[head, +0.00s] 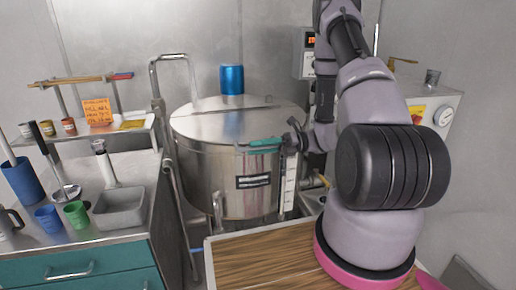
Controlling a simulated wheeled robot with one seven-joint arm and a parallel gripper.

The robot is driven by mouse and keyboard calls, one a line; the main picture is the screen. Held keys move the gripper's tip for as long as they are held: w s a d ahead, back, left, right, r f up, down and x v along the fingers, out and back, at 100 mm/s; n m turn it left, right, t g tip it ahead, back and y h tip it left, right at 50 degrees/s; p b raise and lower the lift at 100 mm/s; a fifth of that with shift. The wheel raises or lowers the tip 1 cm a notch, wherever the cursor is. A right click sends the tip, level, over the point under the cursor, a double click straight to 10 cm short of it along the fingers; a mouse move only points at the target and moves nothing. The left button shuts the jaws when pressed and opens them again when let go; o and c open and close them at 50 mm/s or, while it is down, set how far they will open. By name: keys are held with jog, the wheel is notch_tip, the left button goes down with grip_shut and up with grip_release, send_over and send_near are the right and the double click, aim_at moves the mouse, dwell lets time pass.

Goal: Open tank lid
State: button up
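The tank (222,175) is a large steel drum in the middle of the head view. Its flat steel lid (225,125) lies level on top and looks closed, with a seam across it. A teal handle (266,142) shows at the front right edge of the lid. My gripper (292,140) is at the right end of this handle, small and dark in the view. I cannot tell whether it touches the handle or whether its fingers are open or shut. My arm hides part of the tank's right side.
A blue canister (232,79) shows at the back of the lid. A steel pipe (155,75) rises left of the tank. A wooden top (265,260) lies in front; a control box (428,108) is at right.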

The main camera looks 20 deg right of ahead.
grip_shut()
dwell(1.3)
